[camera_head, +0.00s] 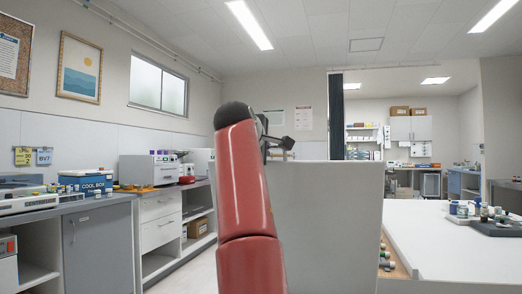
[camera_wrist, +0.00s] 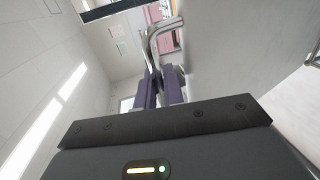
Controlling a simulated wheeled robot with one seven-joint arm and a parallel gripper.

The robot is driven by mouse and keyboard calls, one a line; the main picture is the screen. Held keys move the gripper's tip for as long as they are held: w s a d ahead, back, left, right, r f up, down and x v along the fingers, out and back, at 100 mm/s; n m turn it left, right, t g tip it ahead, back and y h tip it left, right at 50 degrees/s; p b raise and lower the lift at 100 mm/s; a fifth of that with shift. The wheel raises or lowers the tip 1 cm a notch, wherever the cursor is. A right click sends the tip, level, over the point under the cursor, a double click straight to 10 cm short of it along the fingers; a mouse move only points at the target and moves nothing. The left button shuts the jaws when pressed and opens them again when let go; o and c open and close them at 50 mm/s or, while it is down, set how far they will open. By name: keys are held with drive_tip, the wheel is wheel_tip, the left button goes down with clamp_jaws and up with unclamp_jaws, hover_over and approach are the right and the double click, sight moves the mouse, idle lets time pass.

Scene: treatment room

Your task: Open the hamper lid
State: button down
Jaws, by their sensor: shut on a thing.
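A large pale panel (camera_head: 335,225), which appears to be the hamper lid, stands upright in front of me in the head view. It also shows as a flat pale surface (camera_wrist: 235,45) on the right of the wrist view. A bent chrome handle (camera_wrist: 154,42) runs between the purple fingers of my gripper (camera_wrist: 159,88), beside that surface. My gripper is shut on this handle. In the head view my gripper (camera_head: 281,143) is small and partly hidden at the panel's upper left edge, behind my red arm. The hamper's body and inside cannot be made out.
A white table (camera_head: 450,245) with a dark tray of bottles (camera_head: 490,224) stands at the right, close to the panel. A grey counter (camera_head: 100,203) with a blue cool box (camera_head: 88,182) runs along the left wall. Some floor shows between counter and arm.

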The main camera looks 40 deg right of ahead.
drive_tip(key=shift+w+f, duration=0.1)
drive_tip(key=c, duration=1.6)
unclamp_jaws()
drive_tip(key=b+v, duration=0.1)
drive_tip(key=v, duration=0.6)
drive_tip(key=shift+s+a+b, duration=0.25)
drive_tip(key=shift+a+b, duration=0.05)
drive_tip(key=shift+b, duration=0.05)
